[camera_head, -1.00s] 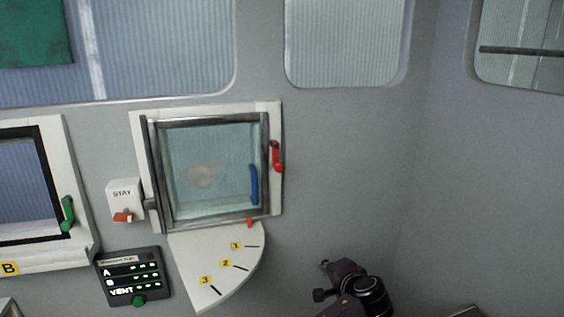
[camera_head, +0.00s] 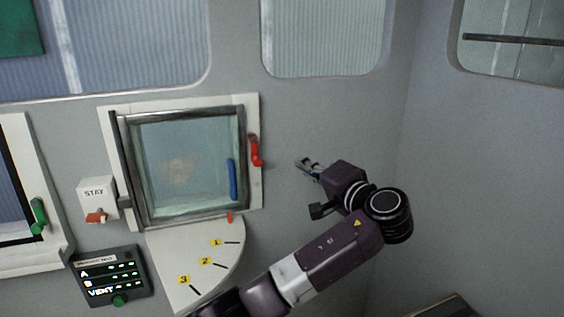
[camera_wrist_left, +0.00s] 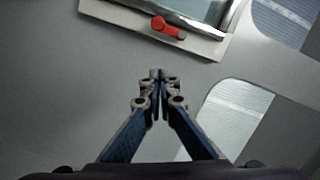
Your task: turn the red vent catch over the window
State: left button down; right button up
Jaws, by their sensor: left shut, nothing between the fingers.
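The red catch (camera_head: 255,151) is on the right side of the white window frame, its handle hanging down in the head view. It also shows at the top of the left wrist view (camera_wrist_left: 169,28). The framed window (camera_head: 182,160) has a blue handle (camera_head: 232,179) on its pane and looks shut. My left gripper (camera_head: 303,162) is to the right of the red catch, apart from it, with its fingers pointing left. In the left wrist view its fingertips (camera_wrist_left: 158,74) are together with nothing between them. My right gripper is out of view.
A white scale plate (camera_head: 222,262) marked 1, 2 and 3 sits below the window. A white STAY box (camera_head: 96,200) and a dark lit panel (camera_head: 110,277) are to the left. A green handle (camera_head: 38,215) is on the far-left window. Bare wall lies right of the catch.

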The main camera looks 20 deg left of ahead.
aim_at(256, 151)
pick_arm(q)
jog(key=w+a+f+p, duration=0.2)
jog(key=w+a+p, duration=0.3)
jog(key=a, duration=0.5)
jog(key=shift+p, duration=0.65)
jog(key=shift+d+f, duration=0.15)
jog(key=shift+w, duration=0.1)
